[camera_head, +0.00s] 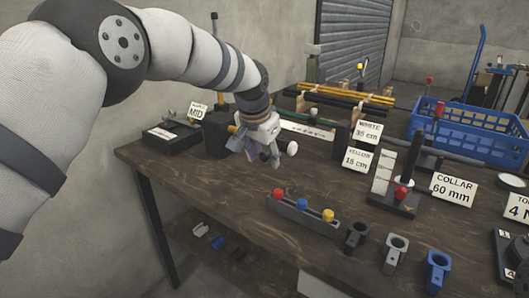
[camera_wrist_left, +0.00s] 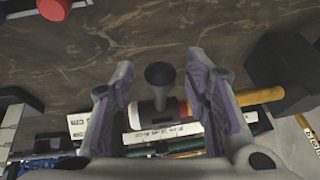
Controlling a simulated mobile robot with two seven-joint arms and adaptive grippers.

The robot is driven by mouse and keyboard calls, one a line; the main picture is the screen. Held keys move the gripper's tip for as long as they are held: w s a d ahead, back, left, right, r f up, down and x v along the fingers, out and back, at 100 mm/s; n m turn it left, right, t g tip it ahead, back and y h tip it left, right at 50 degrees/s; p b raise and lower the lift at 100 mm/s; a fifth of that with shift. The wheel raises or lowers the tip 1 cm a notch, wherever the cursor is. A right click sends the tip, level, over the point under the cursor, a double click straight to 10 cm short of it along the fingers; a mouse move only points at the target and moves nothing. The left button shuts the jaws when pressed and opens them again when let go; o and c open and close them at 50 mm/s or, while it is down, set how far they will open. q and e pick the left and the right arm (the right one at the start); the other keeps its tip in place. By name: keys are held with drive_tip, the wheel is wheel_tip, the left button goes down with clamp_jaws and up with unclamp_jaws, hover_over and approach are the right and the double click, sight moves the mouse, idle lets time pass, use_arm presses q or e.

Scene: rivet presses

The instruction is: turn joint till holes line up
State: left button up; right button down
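My left gripper (camera_head: 262,152) is over the back of the workbench, beside a white round knob (camera_head: 292,148). In the left wrist view its two grey fingers (camera_wrist_left: 160,72) are spread apart. Between them is a dark grey, cup-ended piece (camera_wrist_left: 160,76), with a gap to each finger. Just behind it a cylinder with white, black and red bands (camera_wrist_left: 166,108) lines up with a yellow rod (camera_wrist_left: 262,96) running right into a black block (camera_wrist_left: 284,74). The gripper hides most of this assembly in the head view. I cannot make out any holes. My right gripper is not in view.
A rack (camera_head: 302,212) with red, blue and yellow knobs stands on the bench. Black, grey and blue ring fittings (camera_head: 396,250) are near its front edge. A collar stand (camera_head: 398,197) and a blue crate (camera_head: 465,135) are at right.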

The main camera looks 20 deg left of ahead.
use_arm(q)
drive_tip(key=shift+r, duration=0.15)
drive_tip(key=v, duration=1.2)
